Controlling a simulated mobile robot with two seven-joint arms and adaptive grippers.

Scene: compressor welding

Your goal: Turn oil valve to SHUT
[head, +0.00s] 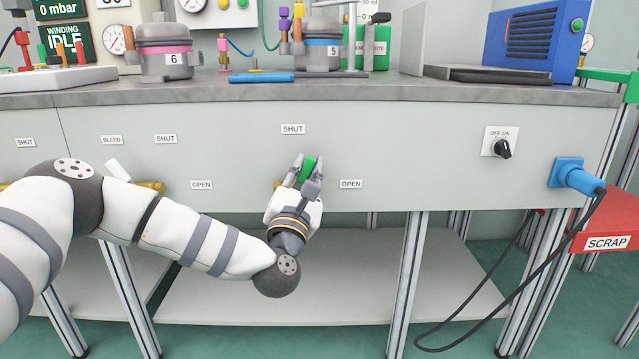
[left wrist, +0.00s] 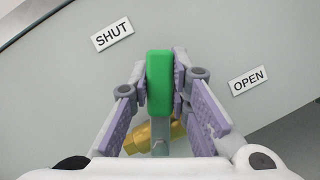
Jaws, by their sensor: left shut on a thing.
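The green valve handle (head: 306,168) is on the front panel of the bench, between a SHUT label (head: 292,129) above it and an OPEN label (head: 351,184) to its right. In the head view it is tilted, its top leaning slightly right. My left gripper (head: 304,170) is shut on the handle. In the left wrist view the green handle (left wrist: 160,84) stands between the two fingers, with a brass valve body (left wrist: 152,136) below it, partly hidden by the gripper. The SHUT label (left wrist: 112,32) is upper left there and the OPEN label (left wrist: 247,80) is right. My right gripper is not in view.
Another valve with a white handle (head: 117,170) sits left, partly behind my left arm. A black OFF/ON knob (head: 503,149) and a blue plug (head: 577,177) with a hanging cable are at the right. The bench top (head: 330,92) overhangs above, holding compressors and instruments.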

